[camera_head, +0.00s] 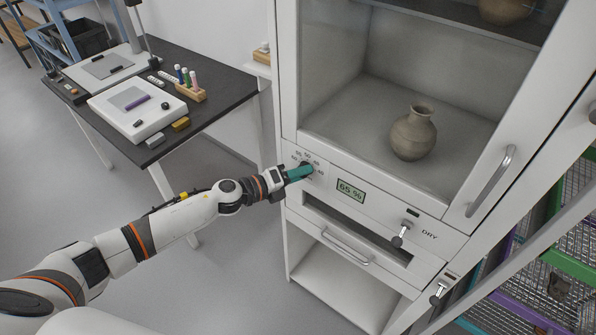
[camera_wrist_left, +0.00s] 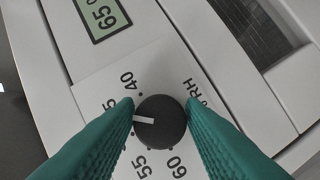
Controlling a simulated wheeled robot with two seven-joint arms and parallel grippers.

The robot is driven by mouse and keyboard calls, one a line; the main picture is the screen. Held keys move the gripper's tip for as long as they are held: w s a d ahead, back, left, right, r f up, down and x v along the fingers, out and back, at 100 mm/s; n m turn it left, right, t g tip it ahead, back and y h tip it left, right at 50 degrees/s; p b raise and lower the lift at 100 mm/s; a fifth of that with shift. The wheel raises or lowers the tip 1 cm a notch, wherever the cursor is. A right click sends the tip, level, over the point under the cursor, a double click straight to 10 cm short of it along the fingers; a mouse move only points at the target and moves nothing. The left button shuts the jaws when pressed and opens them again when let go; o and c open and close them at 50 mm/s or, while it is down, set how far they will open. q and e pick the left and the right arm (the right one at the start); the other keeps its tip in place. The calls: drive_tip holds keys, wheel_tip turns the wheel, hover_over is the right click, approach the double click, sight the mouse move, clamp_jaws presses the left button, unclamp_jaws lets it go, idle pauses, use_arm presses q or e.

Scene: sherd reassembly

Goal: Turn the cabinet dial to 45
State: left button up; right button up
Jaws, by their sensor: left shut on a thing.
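The cabinet dial is a black round knob (camera_wrist_left: 160,122) with a white pointer line, on the cabinet's pale front panel. In the left wrist view the pointer aims left, at the left finger; a number ending in 5 is partly covered there. The marks 40, 55 and 60 show around the knob. My left gripper (camera_wrist_left: 160,118) has its green fingers on both sides of the knob, shut on it. In the head view the gripper (camera_head: 302,172) reaches the dial from the left and hides part of it. My right gripper is in neither view.
The cabinet display (camera_head: 350,191) reads 65 %. A brown clay jar (camera_head: 413,133) stands behind the cabinet's glass. A dark table (camera_head: 205,112) stands left; the floor between is clear.

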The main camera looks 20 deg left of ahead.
use_arm(q)
drive_tip(key=shift+f, duration=0.1)
drive_tip(key=o, duration=1)
drive_tip(key=shift+s, duration=0.1)
drive_tip(key=shift+b+v, duration=1.55)
drive_tip(key=shift+v, duration=4.45)
